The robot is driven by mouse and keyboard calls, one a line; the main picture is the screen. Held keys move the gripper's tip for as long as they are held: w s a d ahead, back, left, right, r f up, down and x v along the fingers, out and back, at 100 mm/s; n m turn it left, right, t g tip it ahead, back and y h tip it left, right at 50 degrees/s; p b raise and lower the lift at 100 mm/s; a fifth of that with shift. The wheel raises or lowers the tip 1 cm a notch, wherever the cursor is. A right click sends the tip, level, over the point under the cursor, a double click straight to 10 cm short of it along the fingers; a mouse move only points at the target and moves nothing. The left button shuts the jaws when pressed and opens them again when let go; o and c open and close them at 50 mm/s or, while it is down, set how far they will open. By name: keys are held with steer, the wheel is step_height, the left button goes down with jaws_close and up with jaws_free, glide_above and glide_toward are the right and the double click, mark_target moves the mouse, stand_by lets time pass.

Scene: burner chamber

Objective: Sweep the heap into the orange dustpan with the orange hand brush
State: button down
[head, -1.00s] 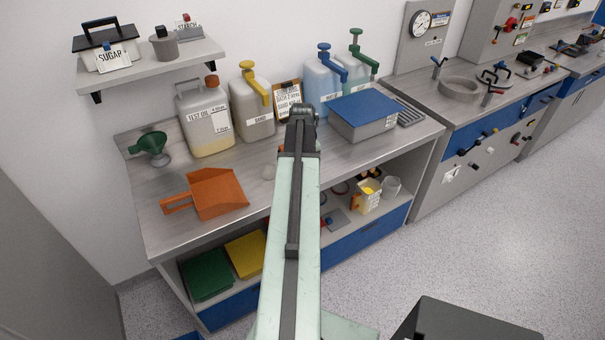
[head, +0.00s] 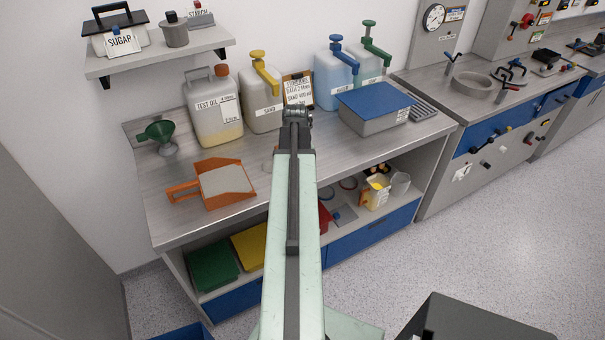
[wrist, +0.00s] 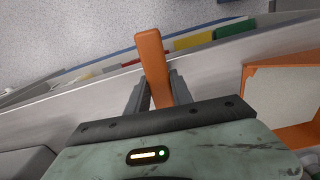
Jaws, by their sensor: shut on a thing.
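The orange dustpan (head: 233,203) lies on the bench top at the left, its handle pointing left. A flat layer of pale grey-beige material (head: 224,180) fills its pan. The dustpan also shows at the right edge of the wrist view (wrist: 262,66), beside my gripper and apart from it. My gripper (wrist: 158,88) is shut on the orange hand brush, whose handle (wrist: 152,55) stands out between the fingers. The brush's bristles are hidden. In the head view my arm hides the gripper and brush. I make out no separate heap on the visible bench top.
A shelf (head: 160,58) hangs above. The bench's front left is clear. Below are green (head: 212,264) and yellow items.

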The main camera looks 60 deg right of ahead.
steer(key=shift+w+a, duration=1.2)
steer(key=shift+a, duration=0.2)
steer(key=shift+w+a, duration=1.15)
steer(key=shift+a, duration=0.3)
steer(key=shift+w+a, duration=1.2)
steer(key=shift+a, duration=0.2)
step_height(320, 180, up, 5)
steer(key=p, duration=0.4)
steer(key=shift+d+f+p, duration=0.1)
steer(key=shift+f+p, duration=0.05)
steer(key=shift+p, duration=0.2)
steer(key=shift+f, duration=0.1)
